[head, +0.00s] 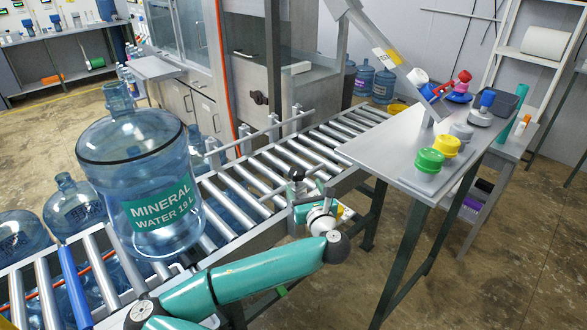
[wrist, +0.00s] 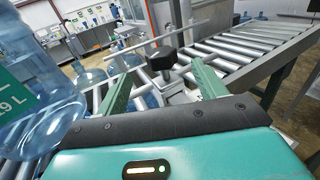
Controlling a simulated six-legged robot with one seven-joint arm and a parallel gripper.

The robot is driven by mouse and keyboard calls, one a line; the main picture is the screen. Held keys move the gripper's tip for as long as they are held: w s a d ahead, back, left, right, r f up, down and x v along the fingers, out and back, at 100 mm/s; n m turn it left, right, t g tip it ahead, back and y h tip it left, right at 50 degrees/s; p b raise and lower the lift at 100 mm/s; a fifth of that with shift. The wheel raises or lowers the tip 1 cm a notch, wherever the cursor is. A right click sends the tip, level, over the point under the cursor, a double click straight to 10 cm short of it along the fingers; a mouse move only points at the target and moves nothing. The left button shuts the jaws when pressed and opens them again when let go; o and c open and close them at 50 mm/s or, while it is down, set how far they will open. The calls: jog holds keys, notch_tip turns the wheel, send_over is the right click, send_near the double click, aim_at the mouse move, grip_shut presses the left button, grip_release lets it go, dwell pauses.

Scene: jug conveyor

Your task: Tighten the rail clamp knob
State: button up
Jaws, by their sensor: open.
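The rail clamp knob (wrist: 162,59), a black faceted knob on a pale metal stem, stands at the conveyor's near side. In the wrist view it shows between and beyond the two green fingers of my gripper (wrist: 162,84), which are wide apart with nothing held. The same black knob (head: 297,173) shows in the head view just above my gripper (head: 305,198). The fingers do not appear to touch the knob; the exact gap cannot be told. A metal guide rail (wrist: 160,40) runs beside the knob in the wrist view.
A large blue water jug (head: 145,185) stands on the roller conveyor (head: 250,180) left of my arm. A steel table (head: 435,150) at right holds green and yellow caps (head: 430,160) and other parts. Several jugs stand on the floor at left.

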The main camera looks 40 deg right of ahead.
aim_at(294, 167)
jog(key=x, duration=1)
jog(key=shift+c, duration=0.2)
jog(key=c, duration=0.9)
